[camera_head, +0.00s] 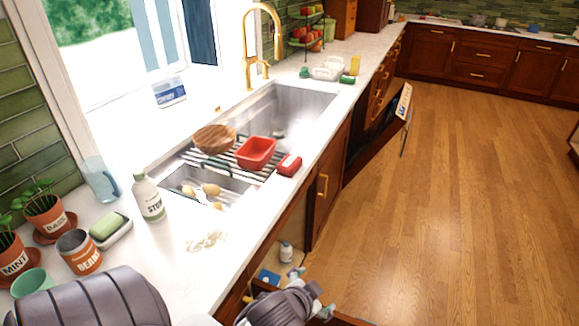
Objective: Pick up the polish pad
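No item in the head view is clearly readable as a polish pad. A small red block with a pale label (289,164) lies on the counter edge, right of the sink. A green sponge-like block (109,225) rests on a white dish at the left. A small blue item (268,277) sits in the open cabinet below the counter. A dark grey part of my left arm fills the bottom left; its gripper is out of view. A dark grey part of mine shows at the bottom middle, with small pale parts at its end by the cabinet; I cannot tell its finger opening.
The sink (290,108) holds a rack with a red tub (256,152) and a wooden bowl (213,138). A white bottle (149,199), a tin (79,252) and potted plants stand on the left counter. The dishwasher door (380,135) hangs partly open. The wooden floor at right is clear.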

